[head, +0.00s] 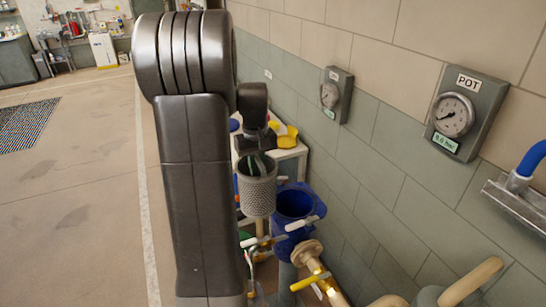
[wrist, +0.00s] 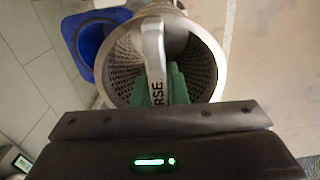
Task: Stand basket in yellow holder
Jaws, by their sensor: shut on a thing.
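The basket (head: 257,192) is a grey perforated metal cylinder, hanging roughly upright in mid-air below my gripper (head: 254,143) in the head view. My gripper is shut on its handle. In the wrist view, the basket (wrist: 205,62) opens toward the camera, with its pale lettered handle (wrist: 153,50) running to the jaws and something green (wrist: 177,85) inside. A yellow piece (head: 287,137), perhaps the yellow holder, sits on a white-topped table behind the gripper. It is partly hidden, so its shape is unclear.
Brass pipework with a yellow-handled valve (head: 310,282) is in front. A tiled wall with a POT gauge (head: 454,115) bounds the right. Open floor (head: 85,190) lies left.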

